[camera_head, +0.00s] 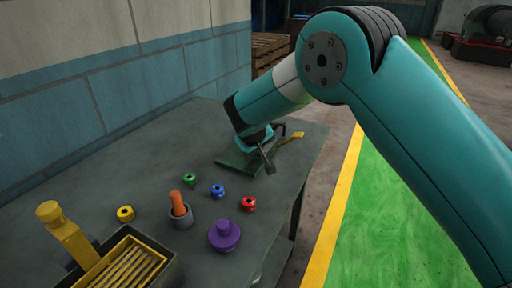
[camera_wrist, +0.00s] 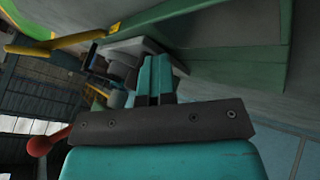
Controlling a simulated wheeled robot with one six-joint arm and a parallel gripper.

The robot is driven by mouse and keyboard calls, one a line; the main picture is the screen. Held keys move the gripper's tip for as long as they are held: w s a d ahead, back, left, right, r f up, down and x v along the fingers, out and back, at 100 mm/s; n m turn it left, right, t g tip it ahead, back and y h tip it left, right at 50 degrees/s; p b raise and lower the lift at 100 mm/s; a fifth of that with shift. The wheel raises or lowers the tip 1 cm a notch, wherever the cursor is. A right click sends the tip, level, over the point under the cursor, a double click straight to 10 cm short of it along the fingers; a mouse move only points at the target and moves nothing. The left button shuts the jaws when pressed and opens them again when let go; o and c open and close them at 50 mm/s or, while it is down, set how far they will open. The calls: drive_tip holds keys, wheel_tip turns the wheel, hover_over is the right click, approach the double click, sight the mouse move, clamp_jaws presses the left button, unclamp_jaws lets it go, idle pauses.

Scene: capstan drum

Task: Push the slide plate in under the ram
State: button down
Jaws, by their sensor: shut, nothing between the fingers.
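My gripper (camera_wrist: 154,72) shows in the wrist view as two teal fingers side by side, shut with nothing between them. Its tips are close to a grey block-like part (camera_wrist: 120,48) of the press; I cannot tell whether they touch. In the head view the press has a flat green base (camera_head: 232,161) at the far end of the table, with a dark lever (camera_head: 267,160) and a yellow bar (camera_head: 292,137). The yellow bar also shows at the left of the wrist view (camera_wrist: 58,42). My wrist hides much of the press, so slide plate and ram cannot be told apart clearly.
A purple knob-like piece (camera_head: 224,236), an orange peg in a grey cup (camera_head: 180,216) and a yellow slotted tray (camera_head: 128,262) stand nearer. A wall borders the left.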

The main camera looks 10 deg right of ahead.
drive_tip(key=s+a, duration=0.2)
drive_tip(key=a, duration=0.1)
drive_tip(key=shift+s+a+r, duration=0.25)
drive_tip(key=shift+s+r, duration=0.05)
drive_tip(key=shift+r, duration=0.1)
drive_tip(key=s+d+r+g+y, duration=0.1)
drive_tip(key=s+d+r, duration=0.1)
drive_tip(key=s+r, duration=0.8)
drive_tip(key=s+d+r+g+y, duration=0.1)
drive_tip(key=s+d+r+g, duration=0.1)
drive_tip(key=s, duration=0.7)
drive_tip(key=s+d+r+n+g+y+p, duration=0.1)
drive_tip(key=s+d+r+g+y, duration=0.1)
drive_tip(key=s, duration=0.8)
drive_tip(key=s+d+r+g+y+p, duration=0.1)
drive_tip(key=s+d+r, duration=0.3)
drive_tip(key=s, duration=0.5)
drive_tip(key=shift+s+d+n+g+y, duration=0.35)
drive_tip(key=shift+g+y, duration=0.15)
drive_tip(key=shift+y, duration=0.2)
